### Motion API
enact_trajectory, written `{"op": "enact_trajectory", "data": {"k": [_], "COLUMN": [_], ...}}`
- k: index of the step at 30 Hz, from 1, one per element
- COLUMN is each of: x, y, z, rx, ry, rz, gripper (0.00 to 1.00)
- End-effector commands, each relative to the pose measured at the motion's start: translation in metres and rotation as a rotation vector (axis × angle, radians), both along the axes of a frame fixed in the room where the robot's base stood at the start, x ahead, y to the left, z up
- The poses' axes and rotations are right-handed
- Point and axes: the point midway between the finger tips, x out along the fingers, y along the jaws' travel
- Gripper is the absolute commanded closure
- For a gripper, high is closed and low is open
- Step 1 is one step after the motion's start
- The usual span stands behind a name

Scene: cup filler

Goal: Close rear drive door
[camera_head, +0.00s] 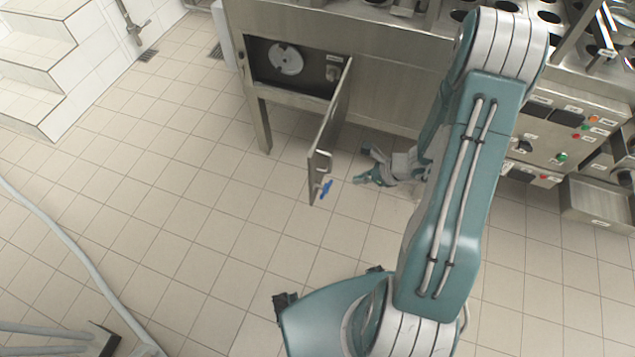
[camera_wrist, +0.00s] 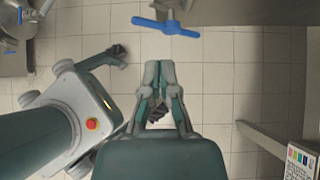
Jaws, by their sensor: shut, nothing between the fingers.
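The rear drive door (camera_head: 330,130) is a steel panel on the side of the steel machine.
The steel machine (camera_head: 385,85) stands behind my arm, with a leg below the compartment. A control panel (camera_head: 560,130) with buttons is at the right. White steps (camera_head: 35,65) are at the upper left and a pale hose (camera_head: 70,245) lies on the floor. The tiled floor (camera_head: 190,190) left of the door is clear.

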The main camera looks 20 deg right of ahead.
Motion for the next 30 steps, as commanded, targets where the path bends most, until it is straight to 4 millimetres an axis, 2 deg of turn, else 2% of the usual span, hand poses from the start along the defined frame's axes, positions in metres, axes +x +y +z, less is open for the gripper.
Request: {"op": "enact_trajectory", "data": {"k": [5,17,24,30], "x": [0.008,0.038,0.057,0.061], "y": [0.014,0.059,0.086,0.092], "z": [-0.016,-0.069,-0.069,-0.068], "rx": [0.001,-0.001,-0.002,-0.002], "ry": [0.003,0.002,-0.003,-0.001], "rz": [0.006,0.008,0.008,0.005], "gripper": [1.00,1.00,1.00,1.00]}}
